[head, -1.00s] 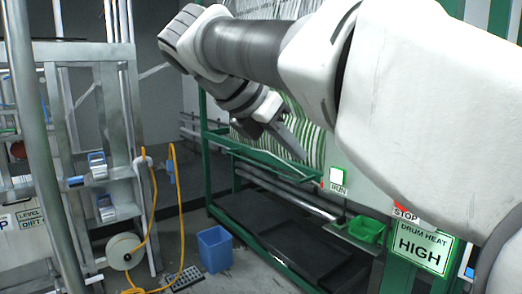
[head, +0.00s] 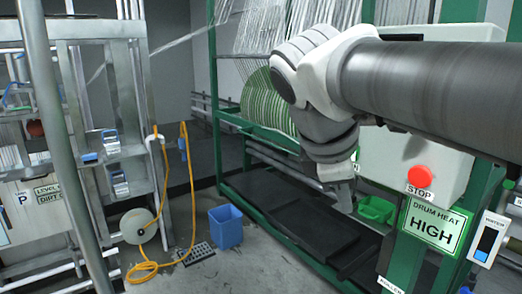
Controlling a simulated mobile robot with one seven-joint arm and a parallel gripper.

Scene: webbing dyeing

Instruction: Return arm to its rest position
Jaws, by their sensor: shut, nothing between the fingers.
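My gripper (head: 345,198) hangs below my white and dark arm in the right half of the head view. It points down in front of the green machine frame, next to the green tray. Its fingers are small here and look closed, with nothing held. My arm reaches in from the right edge and covers part of the white control box (head: 418,160) and the striped webbing roll (head: 268,105).
A red stop button (head: 419,176) sits above the "DRUM HEAT HIGH" sign (head: 432,226). A green tray (head: 376,209) lies beside the gripper. A blue bin (head: 226,227) and a yellow hose (head: 191,200) are on the left. Grey floor shows between the metal rack (head: 68,128) and the machine.

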